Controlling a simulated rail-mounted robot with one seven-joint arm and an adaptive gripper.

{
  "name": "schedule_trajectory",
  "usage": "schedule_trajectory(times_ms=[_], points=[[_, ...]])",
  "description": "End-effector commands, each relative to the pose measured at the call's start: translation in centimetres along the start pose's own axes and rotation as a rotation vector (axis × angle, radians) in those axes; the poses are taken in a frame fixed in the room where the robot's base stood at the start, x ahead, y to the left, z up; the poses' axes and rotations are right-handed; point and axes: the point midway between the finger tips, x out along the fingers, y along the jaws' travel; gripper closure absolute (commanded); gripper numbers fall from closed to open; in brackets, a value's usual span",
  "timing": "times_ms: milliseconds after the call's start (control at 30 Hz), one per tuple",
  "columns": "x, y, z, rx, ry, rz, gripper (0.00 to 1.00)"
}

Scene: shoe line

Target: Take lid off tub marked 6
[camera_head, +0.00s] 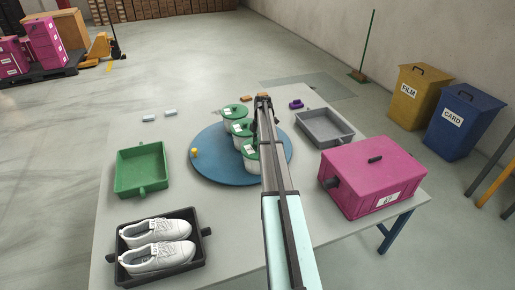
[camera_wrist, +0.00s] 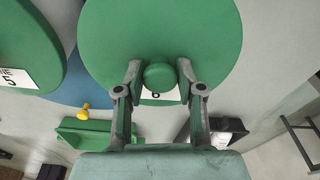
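A round green lid (camera_wrist: 160,30) fills the upper middle of the wrist view, with a green knob (camera_wrist: 160,77) at its centre. A white label (camera_wrist: 160,97), partly hidden by the knob, carries a mark that looks like a 6. My gripper (camera_wrist: 160,70) has one finger on each side of the knob, and both appear closed against it. In the head view my arm covers part of the nearest white, green-lidded tub (camera_head: 250,159); the fingertips are hidden there. I cannot see any gap between lid and tub.
Two more lidded tubs (camera_head: 241,129) stand behind on the blue turntable (camera_head: 215,172); the wrist view shows a label 5 (camera_wrist: 17,78). A yellow peg (camera_head: 195,153) is at left. Around are a green tray (camera_head: 127,172), a shoe tray (camera_head: 190,275), a grey tray (camera_head: 340,139) and a pink box (camera_head: 350,165).

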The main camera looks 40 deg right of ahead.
Motion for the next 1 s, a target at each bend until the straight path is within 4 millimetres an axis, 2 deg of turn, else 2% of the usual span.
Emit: schedule_trajectory(times_ms=[33,67,467,667,867,1000], points=[[0.0,0.0,0.0,0.0,0.0,0.0,0.93],[0.0,0.0,0.0,0.0,0.0,0.0,1.0],[-0.1,0.0,0.0,0.0,0.0,-0.001,1.0],[-1.3,0.0,-0.2,0.0,0.0,0.0,1.0],[-4.3,0.0,-0.5,0.0,-0.001,0.001,1.0],[-7.8,0.1,-0.9,-0.001,-0.002,0.003,1.0]])
